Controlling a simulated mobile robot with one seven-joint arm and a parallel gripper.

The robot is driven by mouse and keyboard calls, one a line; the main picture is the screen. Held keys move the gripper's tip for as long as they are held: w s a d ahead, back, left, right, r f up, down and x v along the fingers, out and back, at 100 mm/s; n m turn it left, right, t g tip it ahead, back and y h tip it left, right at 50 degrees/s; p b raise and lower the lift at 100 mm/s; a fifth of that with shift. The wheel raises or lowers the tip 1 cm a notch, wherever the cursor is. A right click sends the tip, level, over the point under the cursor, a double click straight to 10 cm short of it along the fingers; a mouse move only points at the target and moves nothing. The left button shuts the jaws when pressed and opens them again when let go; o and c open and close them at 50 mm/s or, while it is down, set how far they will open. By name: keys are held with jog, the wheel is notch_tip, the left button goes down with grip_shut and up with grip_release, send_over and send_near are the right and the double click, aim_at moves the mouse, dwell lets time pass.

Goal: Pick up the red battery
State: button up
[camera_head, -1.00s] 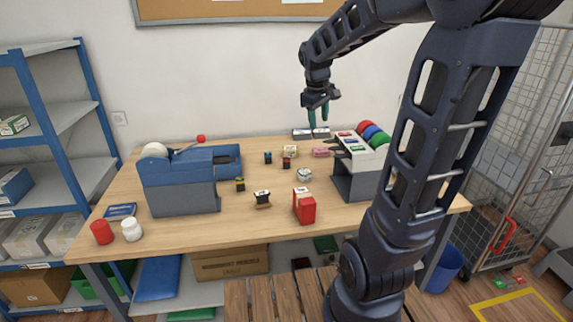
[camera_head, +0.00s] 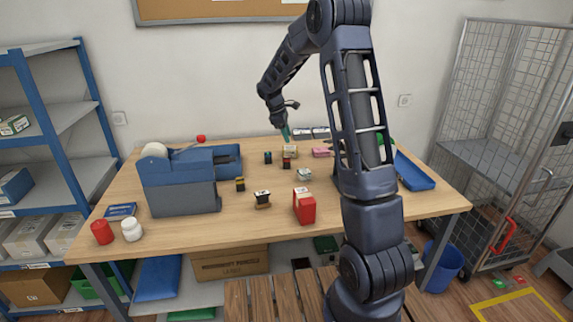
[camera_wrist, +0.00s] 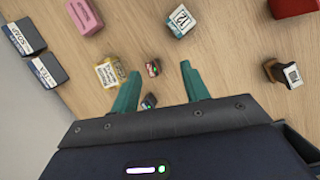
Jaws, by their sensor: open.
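The red battery (camera_head: 287,163) is a small dark block with a red part, standing on the table near its middle. In the wrist view the red battery (camera_wrist: 153,68) lies between the lines of my two fingers, beyond their tips. My gripper (camera_head: 286,138) is above the back of the table, pointing down, with nothing held. In the wrist view my gripper (camera_wrist: 160,71) has its green fingers wide apart. A similar dark, bluish battery (camera_head: 268,157) stands just left of the red one. It also shows in the wrist view (camera_wrist: 148,102), close to the gripper body.
A cream and yellow block (camera_head: 290,150) stands just behind the red battery. A white-green cube (camera_head: 304,174), a pink block (camera_head: 321,152), a stamp (camera_head: 262,199) and a red box (camera_head: 304,207) stand around. A blue-grey dispenser (camera_head: 182,185) is at left, a blue tray (camera_head: 414,173) at right.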

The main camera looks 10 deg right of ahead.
jog(key=w+a+f+n, duration=0.2)
jog(key=w+f, duration=0.2)
jog(key=f, duration=0.2)
send_over(288, 168)
jog(key=a, duration=0.1)
jog(key=shift+h, duration=0.3)
jog(key=f, duration=0.3)
jog(key=w+f, duration=0.1)
jog(key=f, duration=0.1)
jog(key=shift+f, duration=0.1)
jog(key=shift+a+x, duration=0.2)
jog(key=shift+x, duration=1.15)
jog(key=shift+a+x, duration=0.25)
jog(key=shift+x, duration=1.05)
jog(key=shift+w+f, duration=0.1)
jog(key=shift+f, duration=0.05)
jog(key=c, duration=1)
